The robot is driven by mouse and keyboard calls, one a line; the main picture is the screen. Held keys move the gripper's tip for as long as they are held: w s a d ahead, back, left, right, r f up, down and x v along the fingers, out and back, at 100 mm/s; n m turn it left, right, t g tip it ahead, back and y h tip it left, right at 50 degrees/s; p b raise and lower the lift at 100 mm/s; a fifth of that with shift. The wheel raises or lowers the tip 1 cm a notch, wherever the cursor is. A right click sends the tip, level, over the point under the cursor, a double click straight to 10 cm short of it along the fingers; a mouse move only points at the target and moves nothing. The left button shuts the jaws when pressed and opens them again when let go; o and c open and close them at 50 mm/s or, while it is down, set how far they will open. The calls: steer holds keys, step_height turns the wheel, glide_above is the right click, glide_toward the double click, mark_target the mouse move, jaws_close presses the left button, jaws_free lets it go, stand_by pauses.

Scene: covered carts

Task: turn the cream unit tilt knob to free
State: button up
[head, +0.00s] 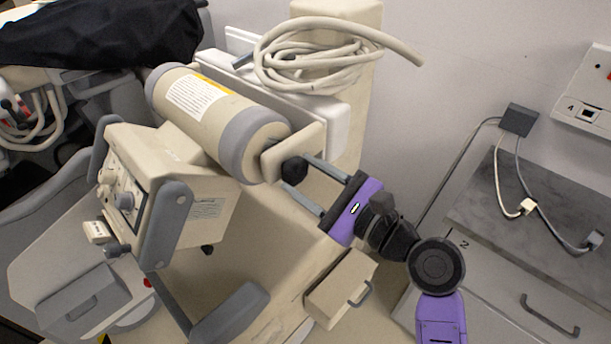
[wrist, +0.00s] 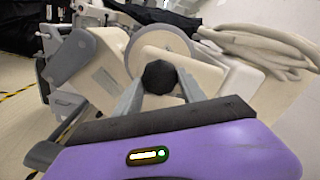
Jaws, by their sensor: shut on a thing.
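The cream unit (head: 185,180) stands at the left in the head view, with a cream cylinder with grey end bands (head: 215,115) above its box. The black tilt knob (head: 294,170) sits at the right end of the cylinder, on a cream bracket. In the wrist view the knob (wrist: 160,77) is a dark faceted round at the centre. My gripper (head: 299,178), with a purple body and grey fingers, comes from the right and is shut on the knob, one finger on each side. In the wrist view the fingers (wrist: 159,90) flank it. Any position marks are hidden or too small to read.
A coiled cream hose (head: 310,55) lies above the cylinder. A grey cart top (head: 540,200) with a black adapter and cables is at the right. A small cream box with a handle (head: 340,288) sits below my gripper. A black cover (head: 100,35) lies at the upper left.

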steer(key=n, duration=0.3)
steer(key=shift+f+n+b, duration=0.1)
steer(key=shift+n+b, duration=0.2)
steer(key=n+b, duration=0.1)
steer(key=n, duration=0.2)
steer(key=shift+n, duration=0.3)
steer(key=n+b, duration=0.2)
steer(key=n, duration=0.1)
steer(key=shift+f+n, duration=0.1)
steer(key=shift+n, duration=0.3)
steer(key=shift+n+b, duration=1.15)
steer(key=shift+n, duration=0.85)
steer(key=o, duration=1.4)
steer(key=shift+r, duration=0.2)
steer(key=shift+c, duration=0.2)
steer(key=b+v, duration=0.1)
steer(key=v, duration=0.7)
